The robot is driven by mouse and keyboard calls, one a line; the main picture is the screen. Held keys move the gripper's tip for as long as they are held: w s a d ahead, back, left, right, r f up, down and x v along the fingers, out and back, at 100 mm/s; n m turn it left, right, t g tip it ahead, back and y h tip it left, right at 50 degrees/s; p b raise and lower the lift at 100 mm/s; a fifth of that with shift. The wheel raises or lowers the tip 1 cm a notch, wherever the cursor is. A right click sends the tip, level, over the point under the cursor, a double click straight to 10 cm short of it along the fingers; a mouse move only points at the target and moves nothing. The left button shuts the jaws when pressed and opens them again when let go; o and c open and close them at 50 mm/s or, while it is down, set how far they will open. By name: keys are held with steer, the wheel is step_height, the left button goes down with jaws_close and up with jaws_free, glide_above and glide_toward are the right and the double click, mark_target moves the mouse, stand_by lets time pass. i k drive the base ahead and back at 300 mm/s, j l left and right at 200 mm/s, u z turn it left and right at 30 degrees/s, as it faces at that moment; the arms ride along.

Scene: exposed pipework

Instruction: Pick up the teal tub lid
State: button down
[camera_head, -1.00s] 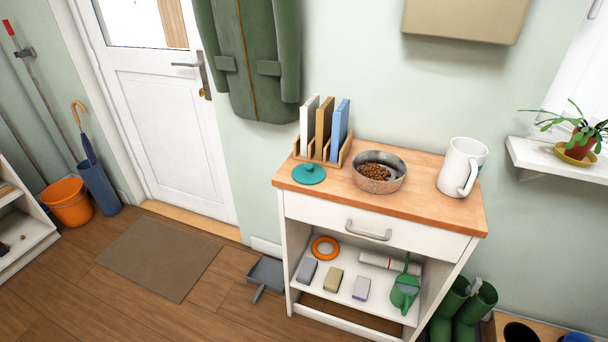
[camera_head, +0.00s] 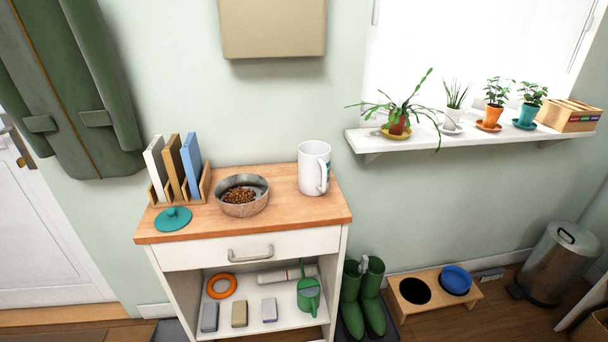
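The teal tub lid (camera_head: 173,219) is a round, flat disc with a small knob on top. It lies on the wooden top (camera_head: 282,222) of a white cabinet, near the front left corner. It sits in front of a wooden rack holding several upright books or folders, and left of a metal bowl, apart from the bowl. My gripper is not in view.
On the cabinet top stand the rack (camera_head: 206,184), the bowl of brown kibble (camera_head: 243,195) and a white mug (camera_head: 314,168). The drawer (camera_head: 250,250) is shut. Green boots (camera_head: 362,300) and a feeder stand (camera_head: 434,290) are to the right. A windowsill (camera_head: 470,135) holds plants.

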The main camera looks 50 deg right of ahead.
mark_target(172, 219)
steer(key=i+j+u, duration=0.15)
steer(key=i+j, duration=0.25)
steer(key=i+j+u, duration=0.1)
steer(key=i+j, duration=0.2)
steer(key=i, duration=0.2)
steer(key=i+j+u, duration=0.15)
steer(key=i+j, duration=0.15)
steer(key=i, duration=0.2)
